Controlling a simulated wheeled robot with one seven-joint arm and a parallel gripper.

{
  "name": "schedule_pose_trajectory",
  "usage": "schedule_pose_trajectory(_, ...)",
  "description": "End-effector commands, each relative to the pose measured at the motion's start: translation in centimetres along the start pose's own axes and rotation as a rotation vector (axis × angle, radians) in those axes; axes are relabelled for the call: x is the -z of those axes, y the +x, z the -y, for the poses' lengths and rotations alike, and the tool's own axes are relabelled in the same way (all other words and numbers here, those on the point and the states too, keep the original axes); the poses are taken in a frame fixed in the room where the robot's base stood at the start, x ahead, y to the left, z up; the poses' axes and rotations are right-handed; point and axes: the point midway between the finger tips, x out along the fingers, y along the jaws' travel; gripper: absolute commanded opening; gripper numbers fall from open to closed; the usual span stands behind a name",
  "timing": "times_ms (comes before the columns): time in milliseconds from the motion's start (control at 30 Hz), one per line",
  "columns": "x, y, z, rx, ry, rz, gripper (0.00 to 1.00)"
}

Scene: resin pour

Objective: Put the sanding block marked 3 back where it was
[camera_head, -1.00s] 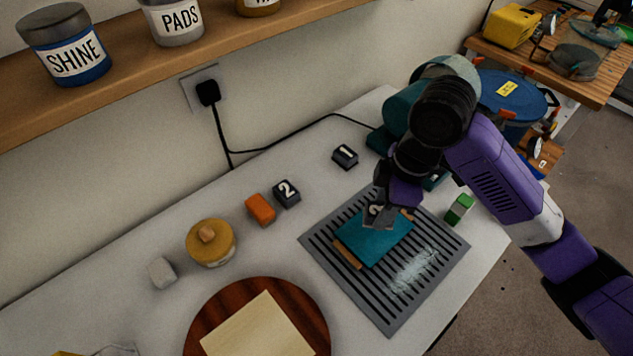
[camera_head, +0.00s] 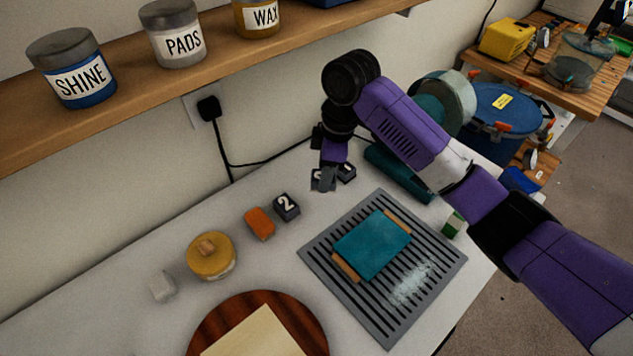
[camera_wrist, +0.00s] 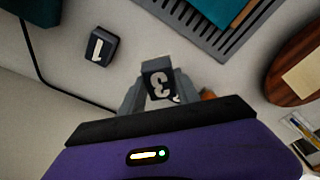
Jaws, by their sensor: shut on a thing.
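The sanding block marked 3 (camera_wrist: 159,84) is a dark grey block with a white numeral, held between the fingers of my gripper (camera_head: 323,180). In the wrist view my gripper (camera_wrist: 150,98) is shut on it. In the head view the fingers largely hide it. It is over the white table, between block 2 (camera_head: 286,207) and block 1 (camera_head: 346,172). Block 1 (camera_wrist: 101,47) also shows in the wrist view, apart from the held block. I cannot tell whether the held block touches the table.
An orange block (camera_head: 259,224) sits left of block 2. The slotted grey mat (camera_head: 435,262) with a teal panel (camera_head: 372,245) lies in front. A yellow-lidded jar (camera_head: 211,256) and a round wooden board (camera_head: 213,322) stand left. A black cable runs along the wall behind.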

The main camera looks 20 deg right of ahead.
Motion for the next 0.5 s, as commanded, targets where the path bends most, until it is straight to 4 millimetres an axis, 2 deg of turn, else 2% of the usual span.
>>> schedule_pose_trajectory(133, 2.0, 0.1, -2.0, 0.0, 0.0, 0.002, 0.01)
schedule_pose_trajectory(200, 1.6, 1.6, -1.8, 0.005, 0.003, 0.002, 0.01)
schedule_pose_trajectory(500, 1.1, 4.5, -1.8, 0.002, 0.001, 0.001, 0.01)
